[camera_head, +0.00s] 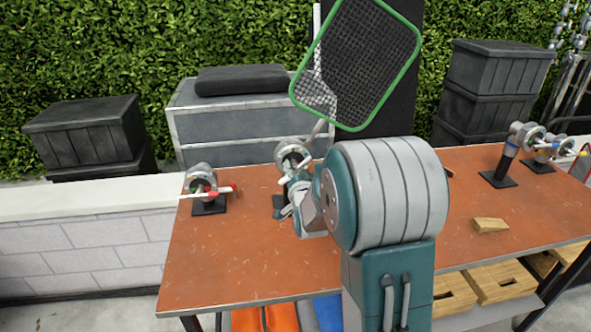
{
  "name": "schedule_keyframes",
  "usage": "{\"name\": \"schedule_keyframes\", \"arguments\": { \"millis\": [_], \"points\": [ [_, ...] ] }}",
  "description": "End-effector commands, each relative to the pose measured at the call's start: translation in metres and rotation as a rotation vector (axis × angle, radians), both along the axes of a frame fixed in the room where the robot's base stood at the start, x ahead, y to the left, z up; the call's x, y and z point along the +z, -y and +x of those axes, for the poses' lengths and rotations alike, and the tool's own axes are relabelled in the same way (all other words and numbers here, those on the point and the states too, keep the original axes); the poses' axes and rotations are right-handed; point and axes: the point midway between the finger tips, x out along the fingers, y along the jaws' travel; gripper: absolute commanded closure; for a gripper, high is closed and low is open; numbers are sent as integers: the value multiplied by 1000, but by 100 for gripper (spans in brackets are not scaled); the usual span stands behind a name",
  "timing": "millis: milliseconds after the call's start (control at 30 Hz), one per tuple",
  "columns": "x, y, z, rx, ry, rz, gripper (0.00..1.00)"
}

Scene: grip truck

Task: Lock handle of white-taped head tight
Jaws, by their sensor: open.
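Several metal grip heads stand on small black bases on the table. The left head (202,180) has a handle with a red end. A middle head (292,155) stands at the table's back, partly hidden behind my arm. A right head (524,138) is on a black post, with another head (551,147) beside it; a coloured handle end shows there. I cannot make out white tape clearly on any head. My gripper (287,208) is open, in front of and below the middle head; my arm hides part of it, and I cannot tell whether it touches anything.
The orange-brown table (235,255) is clear at its front left. A small wooden wedge (490,225) lies at right. Black crates (87,132) and a low white wall (85,240) are at left; wooden boxes (500,283) sit below.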

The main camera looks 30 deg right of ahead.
Motion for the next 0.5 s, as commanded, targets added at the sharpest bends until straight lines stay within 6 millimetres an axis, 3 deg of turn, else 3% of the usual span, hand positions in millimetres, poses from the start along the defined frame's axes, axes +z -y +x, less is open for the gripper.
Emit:
{"name": "schedule_keyframes", "arguments": {
  "millis": [333,467,500],
  "points": [
    [0,2,5,0,0,0,35],
    [0,2,5,0,0,0,93],
    [0,2,5,0,0,0,100]
  ]
}}
